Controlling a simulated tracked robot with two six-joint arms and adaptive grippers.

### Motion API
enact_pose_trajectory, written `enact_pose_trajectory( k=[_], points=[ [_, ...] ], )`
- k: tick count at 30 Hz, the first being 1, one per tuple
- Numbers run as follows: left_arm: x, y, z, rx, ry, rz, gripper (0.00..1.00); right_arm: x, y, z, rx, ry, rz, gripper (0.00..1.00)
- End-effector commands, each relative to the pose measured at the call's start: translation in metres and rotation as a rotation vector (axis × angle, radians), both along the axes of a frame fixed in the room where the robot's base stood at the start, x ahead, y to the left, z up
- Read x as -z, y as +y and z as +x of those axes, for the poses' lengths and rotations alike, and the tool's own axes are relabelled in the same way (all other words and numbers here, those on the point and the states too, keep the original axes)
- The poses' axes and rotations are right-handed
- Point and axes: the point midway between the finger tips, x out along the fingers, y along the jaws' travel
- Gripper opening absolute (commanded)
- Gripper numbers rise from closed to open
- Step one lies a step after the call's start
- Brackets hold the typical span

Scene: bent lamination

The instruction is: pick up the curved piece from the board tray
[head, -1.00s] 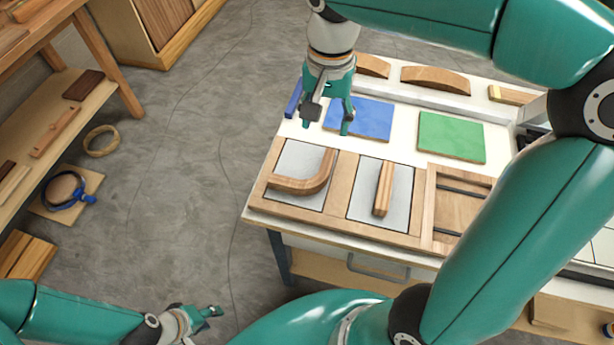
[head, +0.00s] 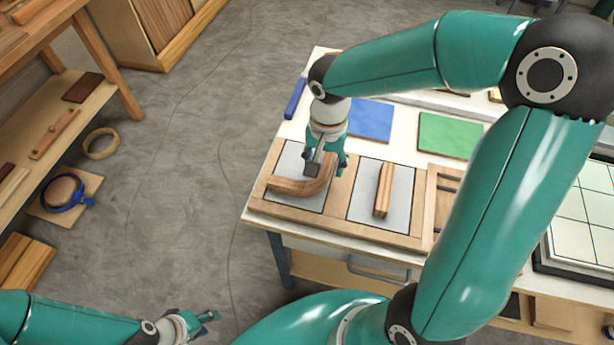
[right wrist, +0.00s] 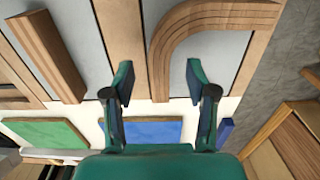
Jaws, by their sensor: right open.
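The curved piece (head: 300,184) is a bent, layered wooden strip lying in the left grey panel of the wooden board tray (head: 338,218). In the right wrist view, the curved piece (right wrist: 160,62) bends away from a straight leg whose end lies between my fingertips. My right gripper (head: 323,170) is over the far end of the curved piece; in the right wrist view the right gripper (right wrist: 160,78) is open, with a finger on each side of that leg and gaps visible. My left gripper (head: 211,316) is low at the bottom left, away from the table; its jaw opening is too small to judge.
A straight wooden block (head: 383,190) lies in the neighbouring tray panel. A blue square (head: 370,119) and a green square (head: 448,135) lie behind the tray. A blue bar (head: 295,98) lies at the table's left edge. Open floor lies left of the table.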

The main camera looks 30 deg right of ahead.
Motion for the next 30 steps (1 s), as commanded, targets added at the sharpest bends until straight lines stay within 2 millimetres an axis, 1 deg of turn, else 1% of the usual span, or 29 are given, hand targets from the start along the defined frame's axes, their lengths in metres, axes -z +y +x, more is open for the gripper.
enact_pose_trajectory(
  k=[1,3,6,9,15,17,18,25,26,30],
  points=[
    [-0.004,0.000,0.000,0.000,0.000,0.000,0.40,0.007,-0.002,0.000,0.000,0.006,0.000,0.57],
    [-0.004,0.000,0.000,0.000,0.000,0.000,0.40,0.019,-0.002,0.000,-0.001,0.007,0.001,0.57],
    [-0.004,0.000,0.000,0.000,0.000,0.000,0.40,0.030,-0.002,0.000,0.000,0.003,0.000,0.57],
    [-0.004,0.000,0.000,0.000,0.000,0.000,0.40,0.034,-0.002,0.000,0.000,0.002,0.001,0.57],
    [-0.004,0.000,0.000,0.000,0.000,0.000,0.40,0.034,-0.002,0.000,0.000,0.001,0.001,0.57],
    [-0.004,0.000,0.000,0.000,0.000,0.000,0.40,0.034,-0.002,0.000,0.000,0.001,0.001,0.47],
    [-0.004,0.000,0.000,0.000,0.000,0.000,0.40,0.034,-0.002,0.000,0.000,0.001,0.001,0.40],
    [-0.004,0.000,0.000,0.000,0.000,0.000,0.40,0.034,-0.002,0.000,0.000,0.001,0.001,0.02],
    [-0.004,0.000,0.000,0.000,0.000,0.000,0.40,0.034,-0.002,0.000,0.000,0.001,0.001,0.00],
    [-0.004,0.000,0.000,0.000,0.000,0.000,0.40,0.034,-0.002,0.001,0.000,-0.001,0.001,0.00]
  ],
)
